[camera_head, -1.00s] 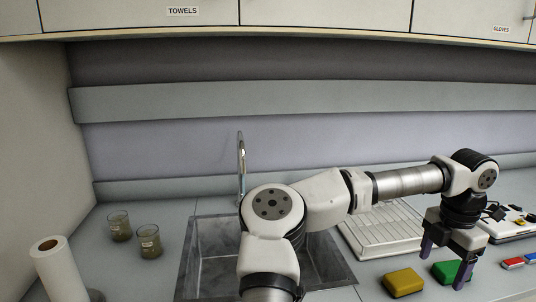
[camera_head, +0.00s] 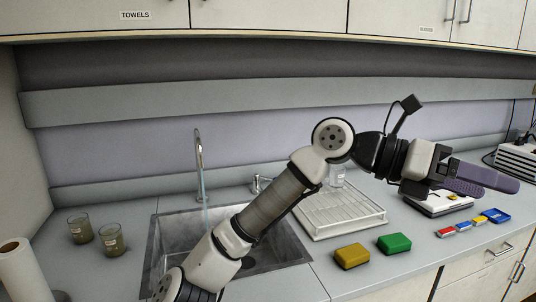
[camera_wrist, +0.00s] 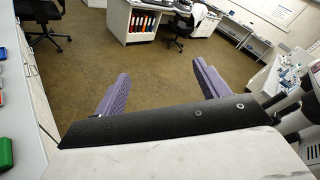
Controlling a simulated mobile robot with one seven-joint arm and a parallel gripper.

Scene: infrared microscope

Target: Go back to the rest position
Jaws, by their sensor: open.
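My gripper (camera_head: 478,180) is raised above the right part of the counter in the head view, with its purple fingers pointing right. In the wrist view my gripper (camera_wrist: 158,92) shows two purple fingers spread wide apart with nothing between them; beyond them are the room's floor and far benches. My arm reaches up from the lower left, across the sink, to an elbow and wrist above the drying rack.
A sink (camera_head: 168,270), a drying rack (camera_head: 345,228), a yellow block (camera_head: 352,256) and a green block (camera_head: 394,243) are on the counter (camera_head: 300,283). Small coloured boxes (camera_head: 463,227) lie at right. Two beakers (camera_head: 112,240) and a paper roll (camera_head: 22,275) stand left. Cabinets hang above.

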